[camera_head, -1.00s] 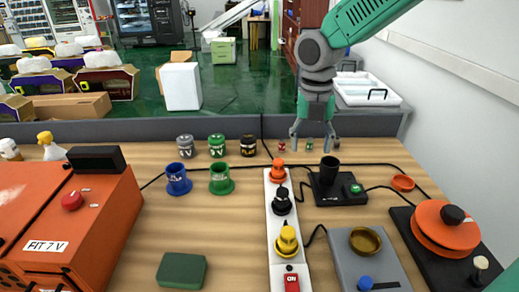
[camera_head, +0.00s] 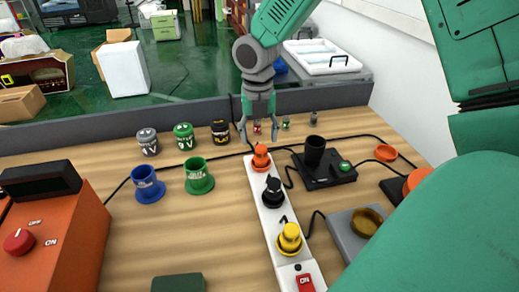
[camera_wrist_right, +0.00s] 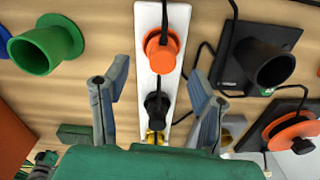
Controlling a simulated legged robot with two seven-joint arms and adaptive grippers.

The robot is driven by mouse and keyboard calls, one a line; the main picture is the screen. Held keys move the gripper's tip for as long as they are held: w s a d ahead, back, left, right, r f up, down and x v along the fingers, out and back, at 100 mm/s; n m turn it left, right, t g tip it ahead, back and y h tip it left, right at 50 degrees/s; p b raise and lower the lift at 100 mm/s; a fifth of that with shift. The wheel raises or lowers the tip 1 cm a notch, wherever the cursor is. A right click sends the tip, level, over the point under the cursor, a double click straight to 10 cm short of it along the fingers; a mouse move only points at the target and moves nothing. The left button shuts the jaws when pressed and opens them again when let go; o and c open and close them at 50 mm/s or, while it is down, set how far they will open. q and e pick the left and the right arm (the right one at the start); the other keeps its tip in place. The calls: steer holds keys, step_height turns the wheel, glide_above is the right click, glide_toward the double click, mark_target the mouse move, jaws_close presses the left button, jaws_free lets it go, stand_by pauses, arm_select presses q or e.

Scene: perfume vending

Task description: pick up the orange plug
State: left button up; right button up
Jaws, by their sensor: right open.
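The orange plug (camera_head: 261,157) stands at the far end of the white power strip (camera_head: 269,214). It also shows in the right wrist view (camera_wrist_right: 162,50), ahead of and between the open fingers. A black plug (camera_head: 272,191) and a yellow plug (camera_head: 289,238) stand nearer on the same strip. My right gripper (camera_head: 260,142) is open and empty, just above and behind the orange plug, apart from it as far as I can tell. It also shows in the right wrist view (camera_wrist_right: 155,95). My left gripper is not in view.
Blue (camera_head: 147,184) and green (camera_head: 198,176) flanged cups stand left of the strip, with several small jars behind. A black device with a dark cup (camera_head: 315,150) stands close on the right. An orange machine (camera_head: 62,235) is at the left. Black cables cross the table.

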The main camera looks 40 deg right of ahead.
mark_target(259, 148)
steer(key=shift+s+a+f, duration=0.1)
steer(key=shift+a+f, duration=0.15)
steer(key=shift+f, duration=0.05)
steer(key=f, duration=0.2)
steer(key=d+f, duration=0.1)
steer(key=f, duration=0.1)
steer(key=shift+f, duration=0.35)
steer(key=shift+d+f, duration=0.25)
steer(key=shift+d, duration=0.1)
steer(key=shift+a+r, duration=0.2)
steer(key=shift+a, duration=0.3)
steer(key=c, duration=1.1)
steer(key=shift+a, duration=0.2)
steer(key=shift+c, duration=0.3)
